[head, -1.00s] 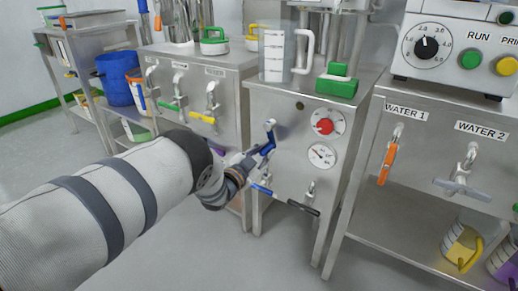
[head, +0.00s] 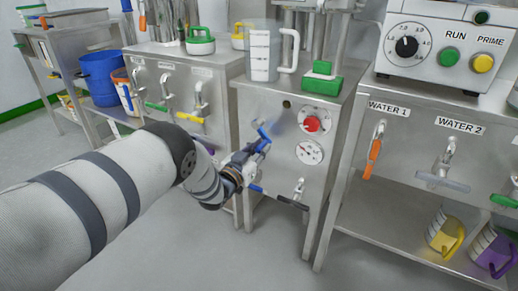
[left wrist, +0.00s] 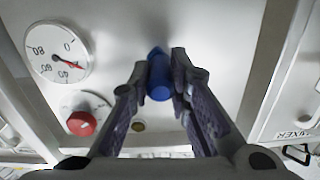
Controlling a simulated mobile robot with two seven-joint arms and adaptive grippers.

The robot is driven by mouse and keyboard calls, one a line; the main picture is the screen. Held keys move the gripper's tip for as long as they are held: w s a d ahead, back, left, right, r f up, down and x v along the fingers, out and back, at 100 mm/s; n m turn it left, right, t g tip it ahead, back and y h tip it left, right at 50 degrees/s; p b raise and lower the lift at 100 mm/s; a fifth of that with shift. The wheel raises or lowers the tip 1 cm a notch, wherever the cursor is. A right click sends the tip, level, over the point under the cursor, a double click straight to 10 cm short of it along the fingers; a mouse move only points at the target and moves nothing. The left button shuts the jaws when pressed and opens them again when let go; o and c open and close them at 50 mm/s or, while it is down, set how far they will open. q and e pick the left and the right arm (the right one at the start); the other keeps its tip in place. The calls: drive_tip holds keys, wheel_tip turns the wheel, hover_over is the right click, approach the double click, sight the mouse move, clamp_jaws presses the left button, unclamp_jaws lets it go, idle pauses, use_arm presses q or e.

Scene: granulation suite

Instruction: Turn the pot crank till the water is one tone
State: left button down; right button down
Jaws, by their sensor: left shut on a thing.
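The crank has a blue handle (head: 264,134) and juts from the front of a steel cabinet (head: 262,105), left of a red knob. In the left wrist view the blue handle (left wrist: 159,76) stands between the two dark fingers. My left gripper (head: 258,147) is shut on this handle; its fingers (left wrist: 160,80) flank it on both sides. The crank's arm is blurred and partly hidden in the head view. The water in the pot cannot be seen. My right gripper is out of view.
A red knob (head: 311,124) and a round gauge (head: 309,152) sit right of the crank. Below are taps with blue and black levers. A clear jug (head: 263,62) and a green block (head: 322,85) stand on top. A bench with WATER 1 and WATER 2 taps is at right.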

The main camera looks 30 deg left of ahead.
use_arm(q)
drive_tip(key=shift+r, duration=0.15)
drive_tip(key=c, duration=1.5)
unclamp_jaws()
drive_tip(key=shift+s, duration=0.25)
drive_tip(key=s, duration=1.1)
drive_tip(key=shift+s+a, duration=0.25)
drive_tip(key=shift+s, duration=0.05)
